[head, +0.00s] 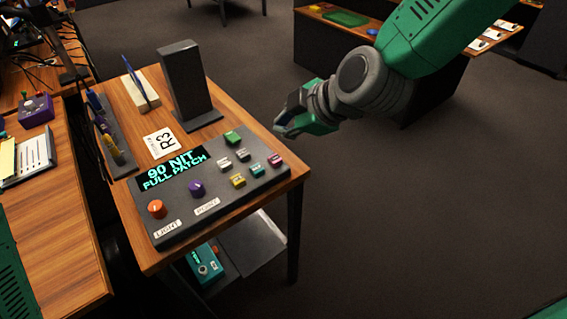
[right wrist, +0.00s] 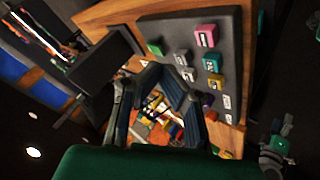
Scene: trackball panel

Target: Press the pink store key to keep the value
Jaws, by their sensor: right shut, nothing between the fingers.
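The pink store key (head: 275,159) sits at the right end of the key rows on the dark control panel (head: 190,222). It also shows in the right wrist view (right wrist: 207,34), near the top of the tilted panel. The panel's display (head: 175,170) reads "90 NIT FULL PATCH". My right gripper (head: 284,126) is shut and empty, in the air near the panel's far right corner, apart from the pink key. In the right wrist view, its fingers (right wrist: 164,78) are in front of the panel's edge. My left gripper is not in view.
Near the pink key are a teal key (head: 257,170), a yellow key (head: 237,181), white keys and a green key (head: 233,138). A dark upright block (head: 186,82) stands behind the panel. Open floor lies right.

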